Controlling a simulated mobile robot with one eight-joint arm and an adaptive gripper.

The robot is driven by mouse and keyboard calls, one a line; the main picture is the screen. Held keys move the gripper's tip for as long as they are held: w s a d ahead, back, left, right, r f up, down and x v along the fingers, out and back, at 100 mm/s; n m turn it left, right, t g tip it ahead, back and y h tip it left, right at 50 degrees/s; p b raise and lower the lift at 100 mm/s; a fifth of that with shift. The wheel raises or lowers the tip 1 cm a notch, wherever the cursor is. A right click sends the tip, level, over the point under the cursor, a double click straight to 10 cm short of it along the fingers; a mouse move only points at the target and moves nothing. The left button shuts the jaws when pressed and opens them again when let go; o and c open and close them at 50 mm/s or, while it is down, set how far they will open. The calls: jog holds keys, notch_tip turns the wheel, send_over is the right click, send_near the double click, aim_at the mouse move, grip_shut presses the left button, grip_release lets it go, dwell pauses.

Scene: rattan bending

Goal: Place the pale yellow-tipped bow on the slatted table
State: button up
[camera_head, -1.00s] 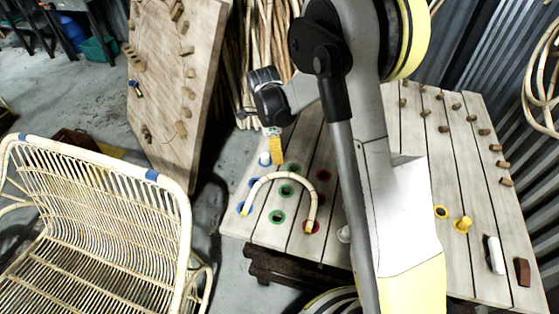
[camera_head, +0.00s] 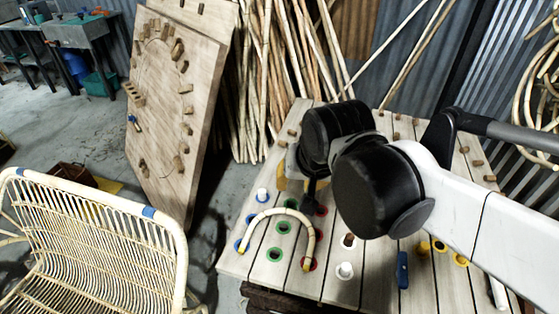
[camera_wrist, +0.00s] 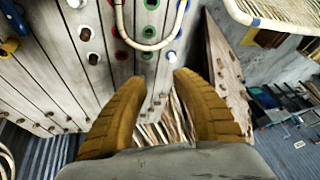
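The pale bow (camera_head: 283,212) with yellow tips is an arch on the slatted table (camera_head: 233,262). Its left end is at a blue-ringed hole and its right end at a red-ringed hole; I cannot tell how deep the ends sit. In the wrist view the bow (camera_wrist: 146,45) curves near the top, clear of my fingers. My gripper (camera_wrist: 160,80) shows two yellow fingers spread apart with nothing between them. In the head view my gripper is mostly hidden behind my arm, above the table beyond the bow.
A rattan chair (camera_head: 95,205) stands at the left. A leaning pegboard (camera_head: 170,100) and rattan poles (camera_head: 275,80) stand behind. White pegs (camera_head: 345,270), a blue peg (camera_head: 402,270) and colored rings are on the table. My arm covers the table's right side.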

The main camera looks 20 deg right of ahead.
jog(key=s+n, duration=0.1)
jog(key=s+n+t, duration=0.1)
jog(key=s+n, duration=0.1)
jog(key=s, duration=0.1)
jog(key=shift+a+f+n+t, duration=0.1)
jog(key=shift+f+n+t, duration=0.2)
jog(key=shift+n, duration=0.1)
jog(key=shift+f+b, duration=0.3)
dwell(0.5)
